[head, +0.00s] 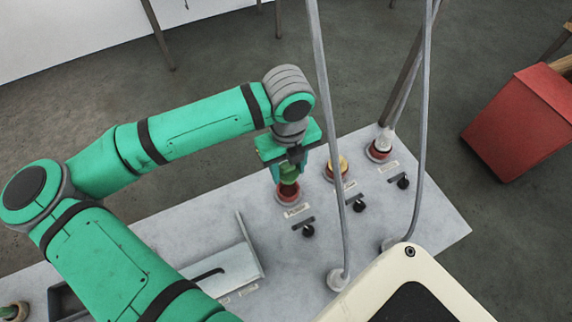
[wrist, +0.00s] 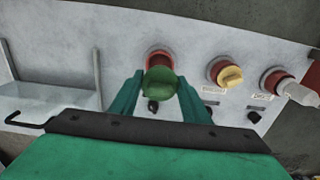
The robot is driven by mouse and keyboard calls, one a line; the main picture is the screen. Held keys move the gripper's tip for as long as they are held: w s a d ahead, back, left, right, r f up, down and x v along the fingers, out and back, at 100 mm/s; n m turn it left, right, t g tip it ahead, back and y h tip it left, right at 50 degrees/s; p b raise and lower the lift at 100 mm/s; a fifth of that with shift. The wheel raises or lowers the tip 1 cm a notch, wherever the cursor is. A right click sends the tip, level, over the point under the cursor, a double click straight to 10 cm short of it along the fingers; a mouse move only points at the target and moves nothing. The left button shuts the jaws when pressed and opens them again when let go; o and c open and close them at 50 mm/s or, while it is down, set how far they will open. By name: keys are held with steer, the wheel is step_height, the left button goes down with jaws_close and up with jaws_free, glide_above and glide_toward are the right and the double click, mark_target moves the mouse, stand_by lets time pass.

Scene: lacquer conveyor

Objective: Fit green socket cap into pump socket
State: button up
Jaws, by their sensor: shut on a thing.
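The green socket cap (wrist: 160,83) is between the fingers of my gripper (wrist: 158,92) in the wrist view. In the head view the green cap (head: 289,173) shows below my gripper (head: 288,168), at the red-rimmed socket (head: 288,199). The red socket (wrist: 157,57) shows behind the cap in the wrist view. My gripper is shut on the cap. The cap is over or at the mouth of the socket; whether it is seated inside I cannot tell. The cap hides much of the opening.
To the right are a socket with a yellow cap (head: 337,165) and one with a whitish cap (head: 381,146). Black knobs (head: 308,230) stand in front of the sockets. Two grey upright hoses or poles (head: 333,150) rise from the grey panel (head: 420,215). A tray (head: 222,272) lies left.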

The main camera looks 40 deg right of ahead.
steer(key=shift+f, duration=2.5)
steer(key=shift+f, duration=1)
steer(key=o, duration=1.1)
step_height(320, 180, up, 11)
steer(key=shift+f, duration=0.1)
steer(key=shift+w, duration=0.1)
